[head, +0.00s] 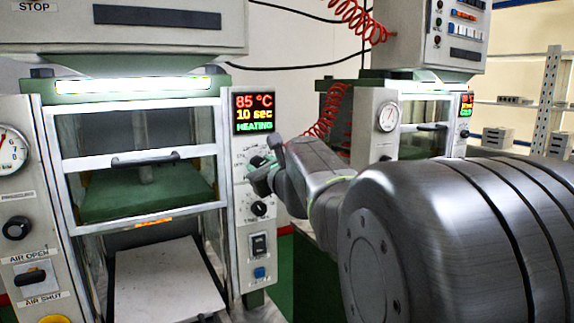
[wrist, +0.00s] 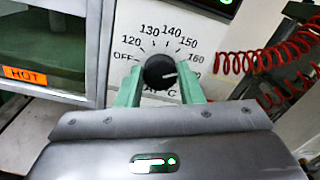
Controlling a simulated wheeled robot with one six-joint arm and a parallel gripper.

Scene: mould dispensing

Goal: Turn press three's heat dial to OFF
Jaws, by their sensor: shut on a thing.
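The heat dial (wrist: 158,70) is a round black knob with a white pointer mark, in the middle of the wrist view. A printed scale around it reads OFF at the left, then 120 to 160 clockwise, with a further number partly hidden at the right. The pointer points right, below 160 and away from OFF. My gripper (wrist: 161,82) is shut on the dial, one green finger on each side. In the head view my gripper (head: 262,172) covers the dial on the press's right panel. The display (head: 254,113) reads 85 °C, 10 sec, HEATING.
A second black knob (head: 259,208) sits below my gripper, with a rocker switch (head: 259,245) and blue button (head: 260,272) under it. An orange HOT label (wrist: 25,75) is on the press at left. Red coiled hose (wrist: 270,55) hangs at right. Another press (head: 375,120) stands behind.

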